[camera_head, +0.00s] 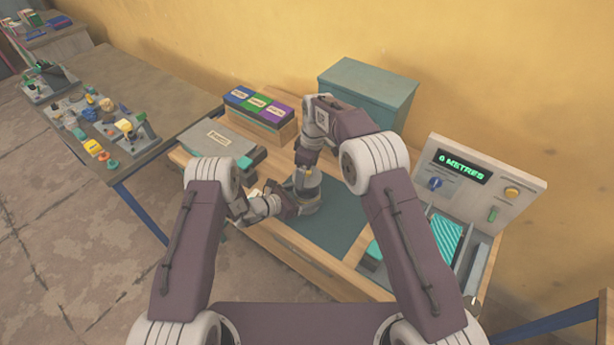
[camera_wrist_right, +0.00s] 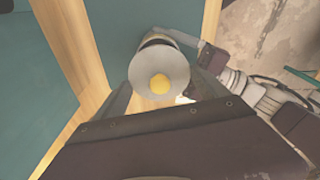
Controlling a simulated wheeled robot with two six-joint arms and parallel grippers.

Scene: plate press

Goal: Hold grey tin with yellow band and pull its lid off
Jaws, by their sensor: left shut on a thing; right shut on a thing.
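The grey tin (camera_head: 309,203) stands on the dark mat in the head view, partly covered by my grippers. My left gripper (camera_head: 292,206) is shut on the tin's side from the left. My right gripper (camera_head: 306,166) points down from above and is shut on the lid; its fingers show on both sides of the lid in the right wrist view (camera_wrist_right: 160,95). Whether lid and tin are apart cannot be told.
A panel reading "0 METRES" (camera_head: 464,167) stands at the right beside a striped teal piece (camera_head: 445,238). A teal cabinet (camera_head: 368,90), a box with coloured labels (camera_head: 259,106) and a grey case (camera_head: 215,140) stand behind. The mat (camera_head: 335,227) is clear in front.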

